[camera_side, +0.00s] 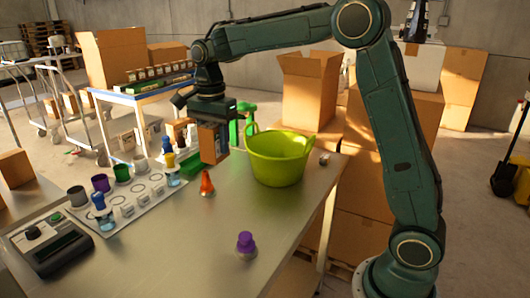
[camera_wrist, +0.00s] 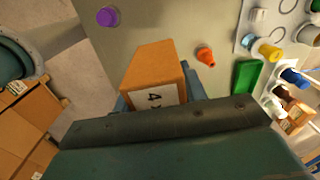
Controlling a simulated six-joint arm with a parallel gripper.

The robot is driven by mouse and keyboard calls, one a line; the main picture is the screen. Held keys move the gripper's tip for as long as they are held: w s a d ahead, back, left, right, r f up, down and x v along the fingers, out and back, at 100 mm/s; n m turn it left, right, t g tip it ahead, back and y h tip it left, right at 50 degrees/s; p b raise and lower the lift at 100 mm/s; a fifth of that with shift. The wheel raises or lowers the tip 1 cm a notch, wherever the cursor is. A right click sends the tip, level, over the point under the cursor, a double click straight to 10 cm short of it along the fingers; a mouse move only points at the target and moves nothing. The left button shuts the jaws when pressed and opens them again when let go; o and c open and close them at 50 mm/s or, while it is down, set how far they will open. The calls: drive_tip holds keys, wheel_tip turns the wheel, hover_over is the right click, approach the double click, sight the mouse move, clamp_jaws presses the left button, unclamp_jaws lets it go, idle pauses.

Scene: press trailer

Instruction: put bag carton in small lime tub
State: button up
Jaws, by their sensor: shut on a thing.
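A small brown carton (camera_side: 213,143) with an orange-brown top hangs in my gripper (camera_side: 212,118), held above the metal table to the left of the tub. In the wrist view the carton (camera_wrist: 155,78) sits between the jaws, with a white label bearing dark marks on its near side. My gripper (camera_wrist: 160,100) is shut on it. The lime tub (camera_side: 279,158), yellow-green with loop handles, stands upright on the table to the right of the carton, apart from it. Its inside bottom is hidden. The tub does not show in the wrist view.
An orange-red cone-shaped piece (camera_side: 207,184) stands below the carton. A purple-topped piece (camera_side: 246,243) stands near the table's front. A white board (camera_side: 130,197) with several coloured cups and a grey device (camera_side: 48,243) lie left. A green block (camera_wrist: 246,76) lies near the board.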

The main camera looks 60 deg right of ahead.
drive_tip(key=s+d, duration=0.2)
drive_tip(key=d, duration=2.8)
drive_tip(key=shift+m, duration=0.4)
wheel_tip(320, 180, down, 19)
drive_tip(key=shift+f, duration=0.15)
drive_tip(key=shift+f, duration=0.1)
drive_tip(key=o, duration=1.1)
drive_tip(key=shift+c, duration=0.2)
